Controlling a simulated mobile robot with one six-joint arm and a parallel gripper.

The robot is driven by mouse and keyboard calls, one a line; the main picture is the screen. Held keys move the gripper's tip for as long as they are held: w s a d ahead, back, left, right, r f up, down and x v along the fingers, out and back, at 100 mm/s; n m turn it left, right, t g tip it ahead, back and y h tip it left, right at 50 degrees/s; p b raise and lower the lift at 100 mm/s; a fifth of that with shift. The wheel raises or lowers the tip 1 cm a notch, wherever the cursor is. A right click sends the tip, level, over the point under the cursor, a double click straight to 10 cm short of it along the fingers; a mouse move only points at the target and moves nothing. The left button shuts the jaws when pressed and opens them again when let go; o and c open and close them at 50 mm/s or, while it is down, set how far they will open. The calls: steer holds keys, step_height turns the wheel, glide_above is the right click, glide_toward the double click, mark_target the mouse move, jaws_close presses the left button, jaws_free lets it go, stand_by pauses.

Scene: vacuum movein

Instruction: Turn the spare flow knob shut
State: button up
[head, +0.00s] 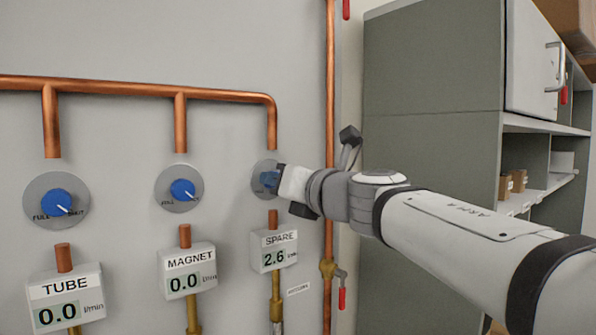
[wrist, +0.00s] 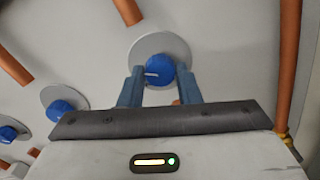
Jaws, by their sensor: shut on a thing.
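The spare flow knob (wrist: 159,69) is blue with a white pointer line, on a round grey plate (wrist: 160,45). In the head view the spare knob (head: 268,180) is partly hidden by my gripper (head: 279,180). In the wrist view my gripper (wrist: 160,80) has its two blue-grey fingers on either side of the knob, shut on it. The pointer line points left in the wrist view. The spare meter (head: 274,250) below reads 2.6 l/min.
The magnet knob (head: 182,190) and tube knob (head: 56,203) are to the left, their meters both reading 0.0. A vertical copper pipe (head: 330,90) runs just right of the spare knob. A grey cabinet (head: 430,120) stands behind my arm.

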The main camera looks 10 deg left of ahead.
steer(key=n+p, duration=1.5)
steer(key=n, duration=1.8)
steer(key=shift+f, duration=0.2)
stand_by(0.8)
steer(key=o, duration=1)
steer(key=shift+r, duration=0.15)
steer(key=shift+c, duration=0.2)
steer(key=shift+s+d, duration=0.1)
